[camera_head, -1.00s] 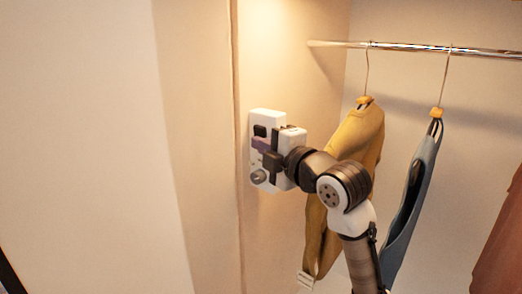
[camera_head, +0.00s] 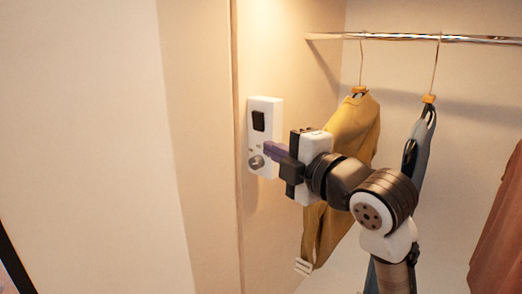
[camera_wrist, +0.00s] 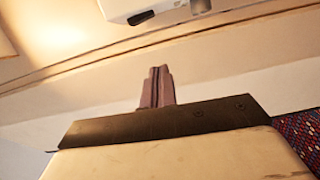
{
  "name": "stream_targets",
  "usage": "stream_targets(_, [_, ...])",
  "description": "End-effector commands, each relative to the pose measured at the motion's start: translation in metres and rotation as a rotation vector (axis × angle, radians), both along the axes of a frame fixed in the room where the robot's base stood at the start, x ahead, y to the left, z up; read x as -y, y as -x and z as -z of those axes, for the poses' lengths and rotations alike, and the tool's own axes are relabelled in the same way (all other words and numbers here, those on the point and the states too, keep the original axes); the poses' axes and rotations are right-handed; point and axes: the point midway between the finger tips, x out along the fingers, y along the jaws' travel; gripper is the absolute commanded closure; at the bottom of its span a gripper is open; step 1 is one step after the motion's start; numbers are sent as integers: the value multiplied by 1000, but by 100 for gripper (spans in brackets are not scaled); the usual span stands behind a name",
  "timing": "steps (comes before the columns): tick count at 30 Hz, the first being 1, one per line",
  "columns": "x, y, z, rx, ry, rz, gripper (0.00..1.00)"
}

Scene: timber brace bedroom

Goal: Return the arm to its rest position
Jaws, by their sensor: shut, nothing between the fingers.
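My gripper (camera_head: 270,149) is shut and empty, its purple-brown fingers pointing left toward a white wall panel (camera_head: 264,105). The panel has a dark window and a round silver knob (camera_head: 256,162). In the head view the fingertips overlap the panel's right part; I cannot tell the exact gap. In the wrist view the closed fingers (camera_wrist: 158,88) stand side by side, apart from the panel (camera_wrist: 195,9), which is cut off by the top edge.
A mustard garment (camera_head: 345,135) and a blue garment (camera_head: 424,140) hang from a metal rail (camera_head: 400,37), behind and close to my arm. A reddish-brown garment (camera_head: 497,230) hangs at the far right. The pale wall at left (camera_head: 80,130) is clear.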

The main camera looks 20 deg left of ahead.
Motion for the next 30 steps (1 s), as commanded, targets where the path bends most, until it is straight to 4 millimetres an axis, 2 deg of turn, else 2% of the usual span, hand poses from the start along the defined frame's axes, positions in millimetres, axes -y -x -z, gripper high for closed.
stream_targets(8, [9,7,0,0,1,0,100])
stream_targets(14, [9,6,0,0,1,-1,100])
stream_targets(17, [1,7,-2,-3,-28,-10,100])
stream_targets(20, [-23,11,-9,-19,-138,-40,100])
stream_targets(23, [-62,24,-23,-50,-329,-104,100])
stream_targets(26, [-100,50,-39,-92,-560,-207,100])
stream_targets(30, [-139,104,-58,-159,-855,-400,100])
